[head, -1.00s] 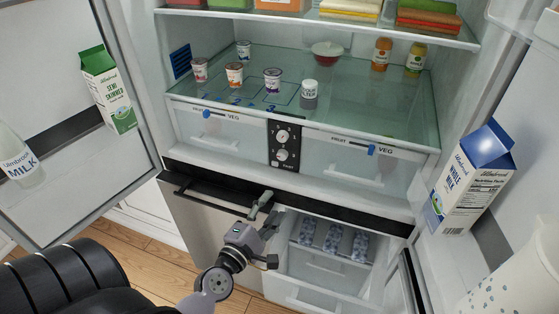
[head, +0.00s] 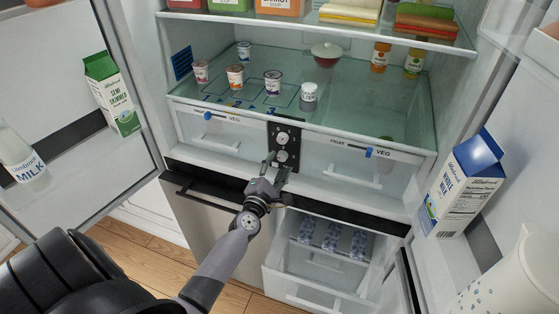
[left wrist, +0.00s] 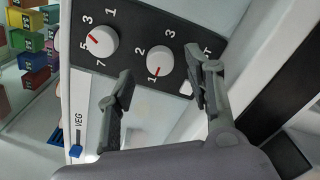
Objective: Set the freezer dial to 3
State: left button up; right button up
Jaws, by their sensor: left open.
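The black control panel (head: 271,131) on the fridge front bears two white dials. The lower dial (head: 283,156), with a scale of 1, 2 and 3, also shows in the left wrist view (left wrist: 160,59); its red mark points at 1. No legible label says which is the freezer dial. My left gripper (head: 277,168) is open and empty in front of the lower dial. In the left wrist view its fingers (left wrist: 163,76) flank that dial; contact cannot be told. My right gripper is out of view.
Vegetable drawers (head: 205,131) flank the panel, with blue sliders. Below, a freezer drawer (head: 318,258) stands pulled out at right. The open doors hold a green milk carton (head: 110,92) at left and a blue one (head: 464,184) at right.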

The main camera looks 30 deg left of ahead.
aim_at(282, 157)
pick_arm(q)
jog(key=shift+x, duration=1.2)
jog(key=shift+c, duration=0.5)
grip_shut()
